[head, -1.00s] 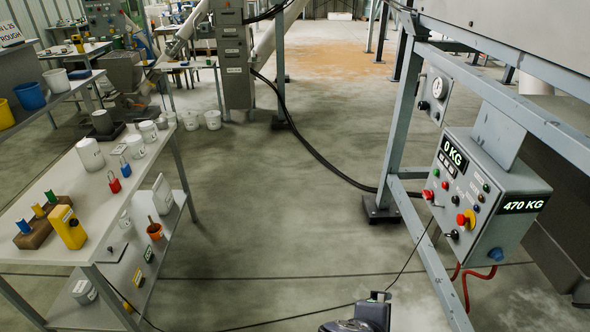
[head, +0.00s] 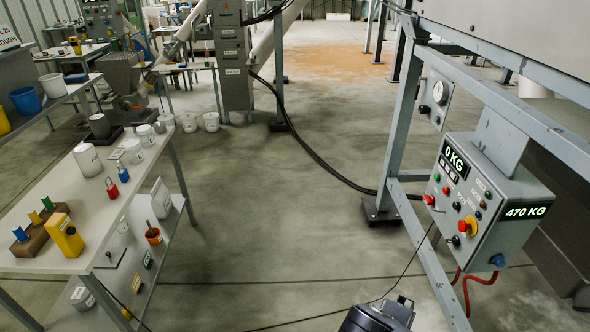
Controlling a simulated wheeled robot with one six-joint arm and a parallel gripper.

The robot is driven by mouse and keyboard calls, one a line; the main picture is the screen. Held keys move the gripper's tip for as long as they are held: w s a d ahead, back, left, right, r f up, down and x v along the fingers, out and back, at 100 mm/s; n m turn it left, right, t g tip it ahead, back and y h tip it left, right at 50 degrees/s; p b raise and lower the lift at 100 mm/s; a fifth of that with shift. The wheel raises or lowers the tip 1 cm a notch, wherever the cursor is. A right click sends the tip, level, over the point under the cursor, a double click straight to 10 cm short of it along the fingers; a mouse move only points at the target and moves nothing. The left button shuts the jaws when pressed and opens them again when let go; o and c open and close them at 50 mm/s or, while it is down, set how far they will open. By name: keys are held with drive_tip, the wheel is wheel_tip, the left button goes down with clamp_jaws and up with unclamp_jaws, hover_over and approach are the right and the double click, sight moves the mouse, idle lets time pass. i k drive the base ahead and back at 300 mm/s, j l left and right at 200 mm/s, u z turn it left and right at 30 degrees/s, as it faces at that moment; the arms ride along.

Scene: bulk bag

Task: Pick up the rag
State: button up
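I cannot make out a rag in the head view. My gripper is not clearly in view; only a dark part of my own arm shows at the bottom edge, right of centre. No fingertips can be seen there.
A bench (head: 88,235) on the left holds white tubs, a red padlock (head: 112,188), a yellow box (head: 65,235) and a brown block (head: 40,236). A control box (head: 487,200) reading 470 KG hangs from a grey frame (head: 398,125) on the right. The floor between is open, crossed by a thin cable.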

sight(83, 76)
drive_tip(key=k+j, duration=0.2)
drive_tip(key=k, duration=0.25)
drive_tip(key=l+z, duration=0.1)
drive_tip(key=z, duration=1.7)
drive_tip(key=u, duration=3.1)
